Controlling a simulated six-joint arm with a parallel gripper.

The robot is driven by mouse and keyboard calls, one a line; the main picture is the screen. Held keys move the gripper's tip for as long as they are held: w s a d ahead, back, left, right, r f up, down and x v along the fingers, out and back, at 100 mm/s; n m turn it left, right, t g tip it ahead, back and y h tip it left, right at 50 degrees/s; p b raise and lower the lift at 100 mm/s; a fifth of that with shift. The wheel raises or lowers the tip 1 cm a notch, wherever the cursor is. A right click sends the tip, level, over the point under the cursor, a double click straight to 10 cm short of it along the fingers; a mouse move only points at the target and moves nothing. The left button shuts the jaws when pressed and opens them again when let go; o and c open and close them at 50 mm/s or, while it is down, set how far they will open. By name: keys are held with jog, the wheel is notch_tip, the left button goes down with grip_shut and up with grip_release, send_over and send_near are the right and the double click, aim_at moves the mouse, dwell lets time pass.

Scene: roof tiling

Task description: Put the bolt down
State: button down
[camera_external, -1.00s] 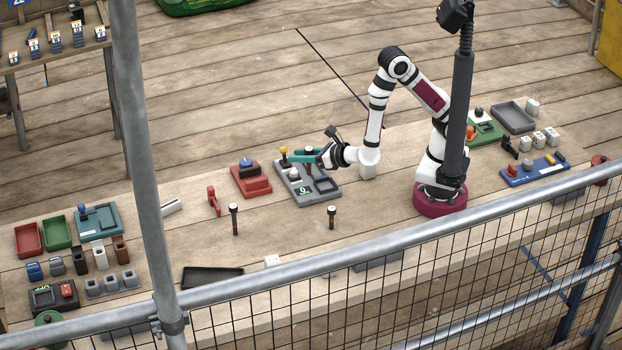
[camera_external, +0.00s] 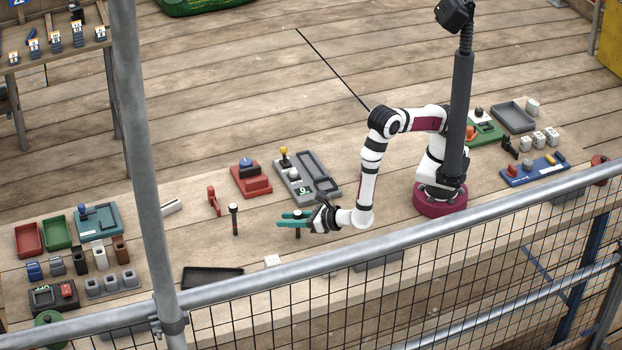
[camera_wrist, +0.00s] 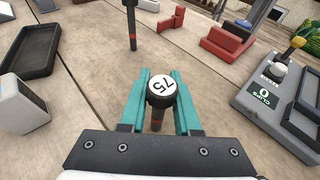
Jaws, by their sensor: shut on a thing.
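The bolt (camera_wrist: 161,92) has a dark round head with a white label reading 75 and a red band on its shank. My gripper (camera_external: 293,220) is shut on it, with the teal fingers on either side in the wrist view (camera_wrist: 162,75). In the external view the held bolt (camera_external: 297,230) hangs upright low over the bare table, in front of the grey panel. Whether its lower end touches the table cannot be told.
Another bolt (camera_external: 234,218) stands upright to the left. A black tray (camera_external: 212,277) and white block (camera_external: 272,261) lie nearer the fence. The grey panel (camera_external: 322,186) with knobs and the red fixture (camera_external: 251,181) stand behind.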

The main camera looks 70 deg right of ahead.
jog(key=shift+f, duration=0.1)
jog(key=c, duration=0.6)
grip_release()
